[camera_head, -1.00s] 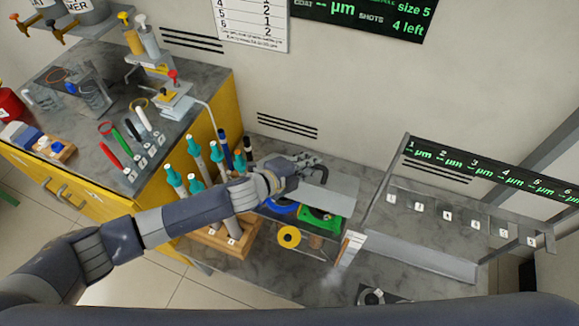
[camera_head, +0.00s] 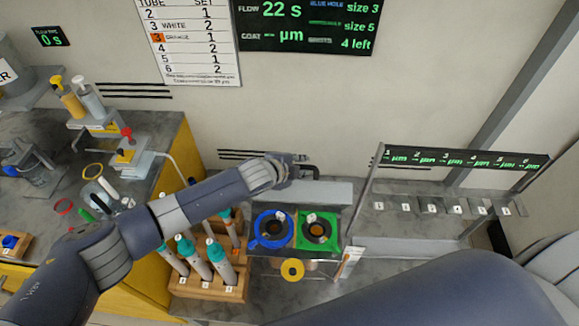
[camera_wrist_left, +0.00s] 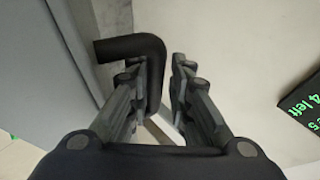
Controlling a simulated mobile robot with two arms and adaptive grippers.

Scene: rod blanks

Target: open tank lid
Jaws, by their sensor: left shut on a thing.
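The grey tank lid (camera_head: 335,193) stands raised behind the tank in the head view. Its black bent handle (camera_head: 312,169) is at the top; the handle also shows in the wrist view (camera_wrist_left: 135,48). My left gripper (camera_head: 296,172) is shut on this handle, which passes between the fingers in the wrist view (camera_wrist_left: 165,95). In front of the lid, the tank's blue ring (camera_head: 261,239) and green ring (camera_head: 326,245) lie uncovered, each around a dark round opening. My right gripper is out of view.
A wooden rack (camera_head: 238,292) of white tubes with teal tops stands left of the tank, under my left arm. A metal stand (camera_head: 420,246) with numbered slots is on the right. A yellow roll (camera_head: 292,269) is at the tank's front. The wall is close behind the lid.

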